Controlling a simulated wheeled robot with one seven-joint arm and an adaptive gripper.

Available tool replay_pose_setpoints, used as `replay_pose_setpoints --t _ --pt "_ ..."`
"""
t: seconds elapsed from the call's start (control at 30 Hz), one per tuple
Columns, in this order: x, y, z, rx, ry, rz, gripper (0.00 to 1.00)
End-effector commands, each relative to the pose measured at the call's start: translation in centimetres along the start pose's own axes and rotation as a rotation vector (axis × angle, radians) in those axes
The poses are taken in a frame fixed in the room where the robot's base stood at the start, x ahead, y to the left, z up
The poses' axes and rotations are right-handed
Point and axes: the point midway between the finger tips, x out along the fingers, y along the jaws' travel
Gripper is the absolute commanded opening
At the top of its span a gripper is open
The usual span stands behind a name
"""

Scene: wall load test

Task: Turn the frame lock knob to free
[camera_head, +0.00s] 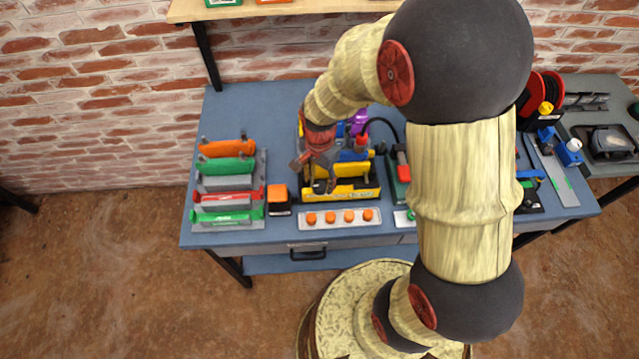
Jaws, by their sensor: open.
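My gripper (314,175) hangs over the left part of a yellow and black fixture (362,193) on the blue workbench. Its reddish fingers are apart and I see nothing between them. The fixture holds yellow, blue and red parts, and a purple part (358,119) shows at its back. My gripper and wrist hide part of the fixture's left side. I cannot tell which part is the frame lock knob or how it is turned. In front of the fixture, a pale strip (340,224) carries several orange round pieces (349,216).
A grey rack (258,185) with orange, green and red handled pieces stands on the left of the blue bench (300,92). An orange-topped block (279,199) sits left of the fixture. A red-and-black device (402,165) stands to its right. My arm hides much of the bench's right half.

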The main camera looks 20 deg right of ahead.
Motion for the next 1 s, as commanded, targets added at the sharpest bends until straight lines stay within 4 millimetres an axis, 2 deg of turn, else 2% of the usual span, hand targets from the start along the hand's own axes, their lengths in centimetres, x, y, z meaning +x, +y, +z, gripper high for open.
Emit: replay_pose_setpoints --t 0.03,0.2,0.53,1.0 --pt "0.8 0.0 0.0 0.0 0.0 0.001 0.49" --pt "2.1 0.0 0.0 -0.001 0.0 0.0 0.49" --pt "2.3 0.0 0.0 -0.001 0.0 -0.001 0.49" --pt "2.3 0.0 0.0 -0.001 0.001 -0.001 0.22"
